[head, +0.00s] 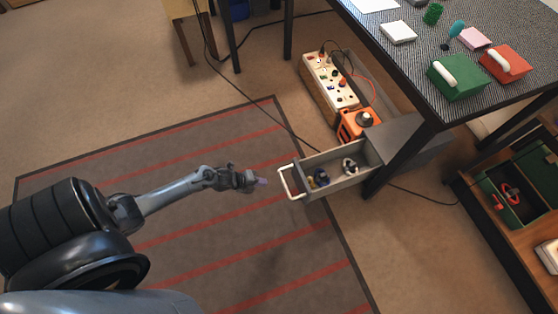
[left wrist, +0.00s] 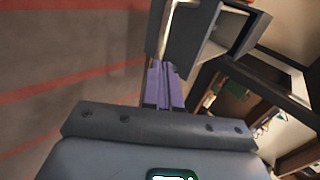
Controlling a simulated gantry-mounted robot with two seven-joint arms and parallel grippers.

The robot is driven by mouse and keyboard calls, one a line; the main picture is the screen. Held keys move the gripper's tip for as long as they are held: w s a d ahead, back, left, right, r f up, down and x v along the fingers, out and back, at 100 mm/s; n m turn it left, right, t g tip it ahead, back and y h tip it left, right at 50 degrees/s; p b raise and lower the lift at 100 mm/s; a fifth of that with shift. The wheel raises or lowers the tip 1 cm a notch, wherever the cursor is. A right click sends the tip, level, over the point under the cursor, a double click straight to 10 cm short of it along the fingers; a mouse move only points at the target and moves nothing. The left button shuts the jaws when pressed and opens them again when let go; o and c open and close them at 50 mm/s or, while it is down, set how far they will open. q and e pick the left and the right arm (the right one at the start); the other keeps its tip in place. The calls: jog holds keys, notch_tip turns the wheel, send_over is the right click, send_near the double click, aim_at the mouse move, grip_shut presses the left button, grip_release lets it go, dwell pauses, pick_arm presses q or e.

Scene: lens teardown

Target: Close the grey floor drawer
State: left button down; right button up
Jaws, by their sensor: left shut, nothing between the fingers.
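The grey floor drawer (head: 336,170) stands pulled out of its grey cabinet (head: 395,137) under the table. Its white handle (head: 288,182) faces left, and a few small dark and coloured items lie inside. My left gripper (head: 262,181) is just left of the handle, apart from it, over the striped rug. In the left wrist view its purple fingers (left wrist: 163,86) are together and empty, with part of the grey drawer (left wrist: 190,42) beyond them. My right gripper is in neither view.
A power strip box (head: 330,85) and an orange device (head: 357,124) sit on the floor behind the drawer. A dark cable crosses the floor to the drawer. The table (head: 410,60) overhangs at upper right. The rug (head: 190,165) is clear around my left arm.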

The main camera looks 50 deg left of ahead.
aim_at(298, 171)
pick_arm(q)
jog(key=w+r, duration=0.3)
jog(key=w, duration=0.1)
jog(key=b+x, duration=0.6)
jog(key=x, duration=0.3)
jog(key=shift+w+a+f, duration=0.1)
jog(key=shift+w, duration=0.2)
jog(key=w+b, duration=0.1)
jog(key=w+d+b, duration=0.1)
jog(key=w, duration=0.1)
jog(key=shift+w+d+r, duration=0.2)
jog(key=shift+w+r, duration=0.05)
jog(key=shift+w, duration=0.1)
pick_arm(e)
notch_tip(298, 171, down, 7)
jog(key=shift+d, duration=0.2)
pick_arm(q)
jog(key=shift+s, duration=0.1)
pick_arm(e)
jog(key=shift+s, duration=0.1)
